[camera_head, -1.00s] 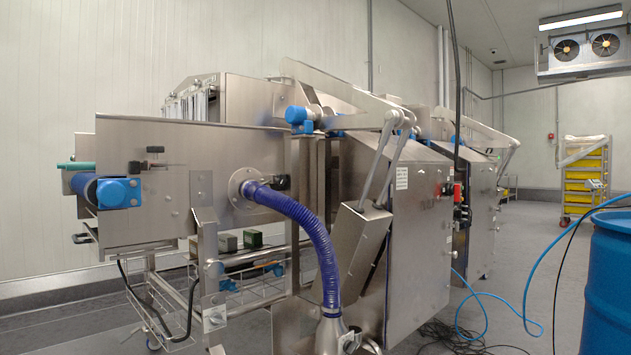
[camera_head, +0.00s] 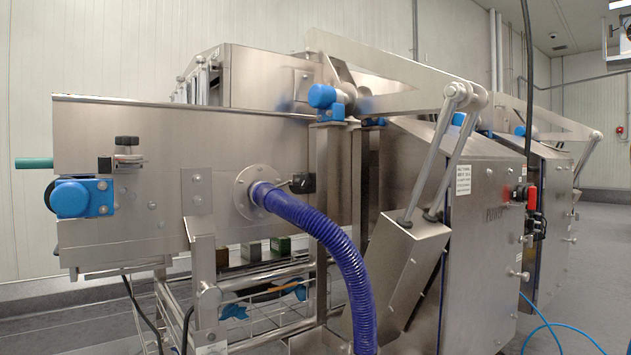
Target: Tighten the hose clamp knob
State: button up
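A ribbed blue-purple hose (camera_head: 325,232) runs from a round metal flange (camera_head: 243,195) on the machine's side panel and bends down to the right. A small black knob (camera_head: 302,183) sits just right of the flange, above the hose end, on what looks like the clamp. The clamp band is too small to make out clearly. Another black knob (camera_head: 127,141) stands on a small bracket at the panel's left. My gripper is not in view.
The stainless steel machine (camera_head: 180,150) fills most of the view. A blue cap (camera_head: 70,198) and a green handle (camera_head: 35,163) stick out at its left end. Metal frame legs and a wire basket (camera_head: 265,325) are below. A blue cable (camera_head: 560,326) lies on the floor at right.

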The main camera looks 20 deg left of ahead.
aim_at(302, 179)
jog(key=u, duration=0.4)
jog(key=i, duration=0.8)
jog(key=u, duration=0.5)
